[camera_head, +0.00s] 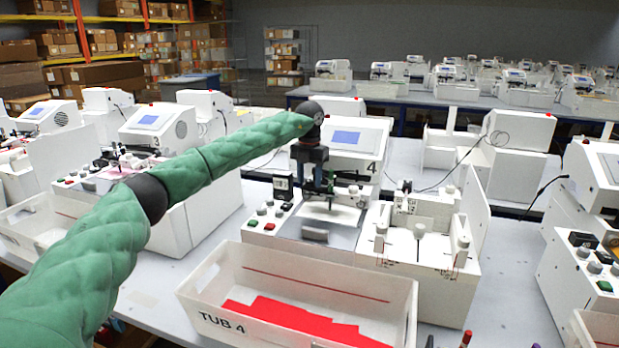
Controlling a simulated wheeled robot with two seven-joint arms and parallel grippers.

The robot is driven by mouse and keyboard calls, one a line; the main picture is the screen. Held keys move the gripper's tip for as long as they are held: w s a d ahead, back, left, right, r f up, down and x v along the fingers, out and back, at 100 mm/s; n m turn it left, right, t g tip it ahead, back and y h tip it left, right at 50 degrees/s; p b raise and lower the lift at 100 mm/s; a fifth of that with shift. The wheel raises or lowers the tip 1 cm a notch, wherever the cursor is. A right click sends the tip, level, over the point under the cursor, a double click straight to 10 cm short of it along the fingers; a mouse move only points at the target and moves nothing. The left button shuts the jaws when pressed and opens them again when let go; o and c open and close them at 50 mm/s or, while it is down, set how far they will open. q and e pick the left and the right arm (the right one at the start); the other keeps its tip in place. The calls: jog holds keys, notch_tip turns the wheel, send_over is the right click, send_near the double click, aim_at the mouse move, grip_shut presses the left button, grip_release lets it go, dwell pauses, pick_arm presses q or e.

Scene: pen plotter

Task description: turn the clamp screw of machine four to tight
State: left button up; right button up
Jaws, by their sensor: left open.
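Machine four (368,152) is a white pen plotter marked "4", with a blue screen (346,137) on its sloped top. White paper lies on its bed below the pen carriage. My left arm, in a green sleeve, reaches in from the left. My left gripper (319,189) points down over the front of machine four, at its pen carriage. The gripper is open. It covers part of the carriage, and I cannot make out the clamp screw or its setting. My right gripper is not in view.
A white tub marked "TUB 4" (215,322) with red sheets inside stands in front of machine four. A white fixture with upright posts (432,262) stands to its right. Machine three (150,122) is at the left, beyond my arm. Buttons and knobs line the machine's left front.

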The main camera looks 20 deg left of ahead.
aim_at(309, 180)
pick_arm(q)
notch_tip(309, 180, up, 6)
jog(key=shift+r+b, duration=0.25)
jog(key=shift+b, duration=0.65)
jog(key=shift+r, duration=0.65)
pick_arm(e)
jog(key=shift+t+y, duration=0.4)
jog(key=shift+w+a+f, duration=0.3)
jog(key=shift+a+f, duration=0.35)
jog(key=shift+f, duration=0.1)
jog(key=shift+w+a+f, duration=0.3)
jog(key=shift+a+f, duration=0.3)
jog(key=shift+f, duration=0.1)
pick_arm(q)
jog(key=shift+f, duration=0.1)
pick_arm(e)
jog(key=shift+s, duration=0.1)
